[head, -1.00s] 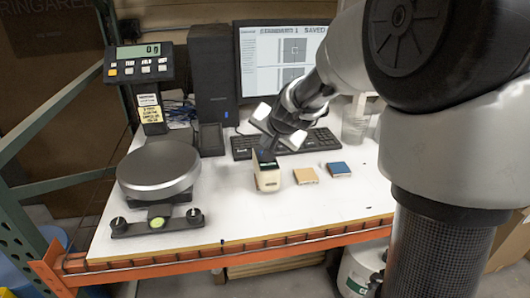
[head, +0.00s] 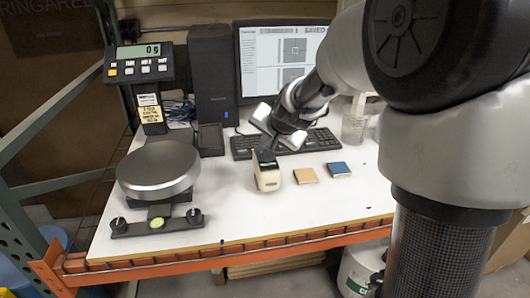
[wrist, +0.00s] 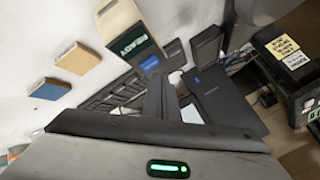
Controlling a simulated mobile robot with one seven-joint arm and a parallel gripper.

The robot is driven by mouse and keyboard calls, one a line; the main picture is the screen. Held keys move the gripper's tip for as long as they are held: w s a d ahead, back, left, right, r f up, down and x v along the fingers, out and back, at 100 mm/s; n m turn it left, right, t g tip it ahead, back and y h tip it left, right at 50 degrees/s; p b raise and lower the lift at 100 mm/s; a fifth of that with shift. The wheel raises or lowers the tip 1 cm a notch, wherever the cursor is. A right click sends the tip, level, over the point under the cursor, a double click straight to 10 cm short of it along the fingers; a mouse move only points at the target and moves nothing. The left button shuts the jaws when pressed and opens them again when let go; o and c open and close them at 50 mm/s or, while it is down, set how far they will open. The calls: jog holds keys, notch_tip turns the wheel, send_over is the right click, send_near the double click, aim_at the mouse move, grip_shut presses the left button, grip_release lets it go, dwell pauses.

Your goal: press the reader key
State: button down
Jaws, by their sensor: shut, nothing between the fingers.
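The cream reader (head: 268,180) stands on the white table in front of the keyboard. In the wrist view the reader (wrist: 122,22) shows a green display with text and a blue key (wrist: 150,63) at its near end. My gripper (head: 266,156) is shut and empty, pointing down at the reader's top. In the wrist view the closed fingers (wrist: 160,88) are close to the blue key. I cannot tell whether they touch it. In the head view my fingers and the reader's casing hide the key.
A tan block (head: 305,176) and a blue block (head: 338,169) lie right of the reader. A scale (head: 158,172) stands at left, with its display reading 0 g. The keyboard (head: 245,148), a monitor (head: 280,62) and a clear cup (head: 354,128) are behind.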

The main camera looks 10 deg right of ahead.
jog(key=shift+f, duration=0.15)
jog(key=shift+f+b, duration=0.25)
jog(key=shift+b, duration=0.25)
jog(key=shift+f+b, duration=0.4)
jog(key=shift+b, duration=0.05)
dwell(0.5)
jog(key=shift+r, duration=0.1)
jog(key=shift+r+p, duration=0.65)
jog(key=shift+r, duration=0.05)
jog(key=shift+r, duration=0.1)
notch_tip(320, 180, up, 5)
jog(key=p, duration=0.4)
dwell(0.6)
